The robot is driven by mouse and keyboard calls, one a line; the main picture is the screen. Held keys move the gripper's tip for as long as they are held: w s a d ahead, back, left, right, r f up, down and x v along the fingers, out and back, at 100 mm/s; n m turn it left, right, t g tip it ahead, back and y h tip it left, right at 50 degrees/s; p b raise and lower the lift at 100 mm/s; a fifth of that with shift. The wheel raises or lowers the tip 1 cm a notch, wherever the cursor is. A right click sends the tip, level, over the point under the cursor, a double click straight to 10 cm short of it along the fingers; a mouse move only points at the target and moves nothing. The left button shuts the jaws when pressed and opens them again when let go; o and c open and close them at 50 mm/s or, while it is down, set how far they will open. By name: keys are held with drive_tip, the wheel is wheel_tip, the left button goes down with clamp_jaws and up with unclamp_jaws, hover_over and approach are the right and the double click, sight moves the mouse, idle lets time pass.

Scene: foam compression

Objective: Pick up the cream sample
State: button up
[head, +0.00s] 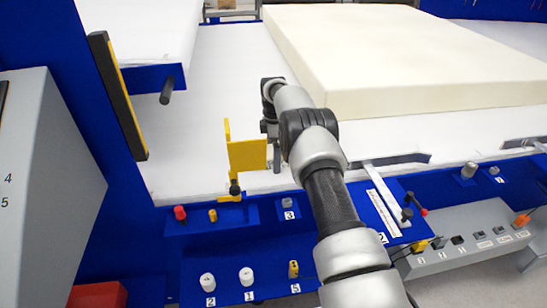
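The only clearly cream thing in the head view is a large thick foam slab (395,60). It lies on the white surface (215,75) of the blue machine, at the upper right. My arm reaches up from the bottom right. My gripper (276,158) points down over the white surface, to the left of the slab's near corner and apart from it. It is small and partly hidden by my arm, so I cannot tell its opening or whether it holds anything.
A yellow bracket (247,155) stands just left of my gripper. A white plate with a blue edge (150,77) is at the upper left. Blue front trays hold white cylinders (246,277) and a red knob (180,212). A grey control box (470,240) is at the lower right.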

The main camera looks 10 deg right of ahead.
drive_tip(key=c, duration=1.1)
drive_tip(key=shift+r, duration=0.1)
